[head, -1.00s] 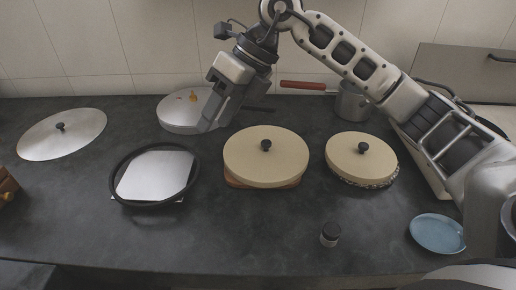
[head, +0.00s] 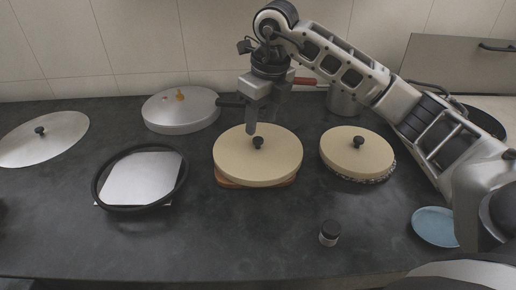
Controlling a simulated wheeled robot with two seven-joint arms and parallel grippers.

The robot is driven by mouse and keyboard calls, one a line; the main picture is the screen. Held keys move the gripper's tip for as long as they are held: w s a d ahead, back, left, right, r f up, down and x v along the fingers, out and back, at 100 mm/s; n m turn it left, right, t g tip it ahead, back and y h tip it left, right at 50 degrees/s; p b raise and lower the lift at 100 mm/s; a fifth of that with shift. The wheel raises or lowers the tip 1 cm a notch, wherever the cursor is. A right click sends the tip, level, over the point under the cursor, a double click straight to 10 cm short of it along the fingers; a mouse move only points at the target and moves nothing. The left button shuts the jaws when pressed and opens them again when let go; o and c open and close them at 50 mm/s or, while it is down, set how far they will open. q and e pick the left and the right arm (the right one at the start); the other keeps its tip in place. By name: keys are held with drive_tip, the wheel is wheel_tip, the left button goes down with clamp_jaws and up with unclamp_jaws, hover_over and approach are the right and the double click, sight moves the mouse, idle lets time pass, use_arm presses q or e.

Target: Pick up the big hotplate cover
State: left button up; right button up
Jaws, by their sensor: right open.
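The big hotplate cover (head: 234,163) is a round cream disc with a small black knob (head: 258,142) at its centre. It lies on a wooden board (head: 228,182) in the middle of the counter. A smaller cream cover (head: 345,161) with a black knob lies to its right on a patterned round base. My right gripper (head: 262,124) points down over the back of the big cover, close to the knob. It is open and looks empty. I cannot tell whether a fingertip touches the cover. My left gripper is not in view.
A silver lid (head: 65,137) lies at the far left, and a black ring-rimmed pan (head: 110,201) nearer the front. A grey round pan (head: 180,122) and a red-handled pot (head: 343,101) stand behind.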

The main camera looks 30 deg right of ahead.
sight(258, 139)
drive_tip(key=f, duration=0.3)
drive_tip(key=w+f, duration=0.1)
drive_tip(key=f, duration=0.1)
drive_tip(key=shift+f, duration=0.1)
drive_tip(key=shift+c, duration=0.4)
clamp_jaws()
